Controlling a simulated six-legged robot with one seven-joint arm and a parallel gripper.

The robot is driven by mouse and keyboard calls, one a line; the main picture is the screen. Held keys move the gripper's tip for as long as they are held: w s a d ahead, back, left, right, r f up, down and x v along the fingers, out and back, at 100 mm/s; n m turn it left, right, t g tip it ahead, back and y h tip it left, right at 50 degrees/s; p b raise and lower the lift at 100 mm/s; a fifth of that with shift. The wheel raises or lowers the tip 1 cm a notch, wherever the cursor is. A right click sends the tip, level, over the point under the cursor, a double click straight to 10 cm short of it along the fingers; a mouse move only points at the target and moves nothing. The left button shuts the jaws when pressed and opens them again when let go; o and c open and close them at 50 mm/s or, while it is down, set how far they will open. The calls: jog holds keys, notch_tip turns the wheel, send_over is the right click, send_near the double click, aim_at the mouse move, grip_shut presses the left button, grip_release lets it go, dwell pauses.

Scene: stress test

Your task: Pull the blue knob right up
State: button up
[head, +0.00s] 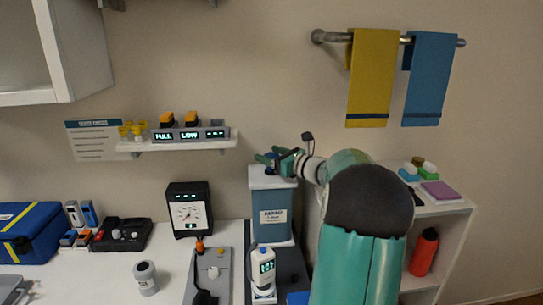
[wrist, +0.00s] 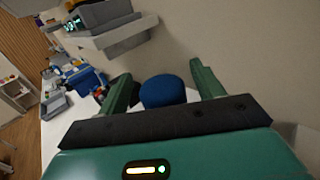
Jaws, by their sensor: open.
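The blue knob (wrist: 163,91) is round and sits between the two green fingers of my gripper (wrist: 160,73) in the wrist view. The fingers are apart, with the knob nearer the left one; I cannot tell whether either touches it. In the head view my gripper (head: 277,158) is at the top of a tall blue-grey box (head: 272,221) with a pale lid. There the knob (head: 270,169) shows only as a small dark blue patch, mostly hidden by the gripper.
A shelf (head: 183,143) with small displays is on the wall left of my gripper. A dial device (head: 188,209) and a white handheld meter (head: 264,270) stand near the box. Yellow (head: 370,80) and blue (head: 428,80) towels hang at upper right. A white shelf unit (head: 447,230) stands right.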

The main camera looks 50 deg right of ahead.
aim_at(271, 155)
jog(key=c, duration=1.4)
jog(key=shift+o, duration=0.2)
notch_tip(271, 155, up, 20)
jog(key=shift+s+r, duration=0.1)
jog(key=shift+r, duration=0.1)
jog(key=o, duration=1.4)
jog(key=shift+c, duration=0.2)
jog(key=s+d, duration=0.1)
jog(key=s, duration=1.2)
jog(key=shift+s+d+f, duration=0.15)
jog(key=shift+s+f, duration=0.1)
jog(key=shift+s, duration=0.05)
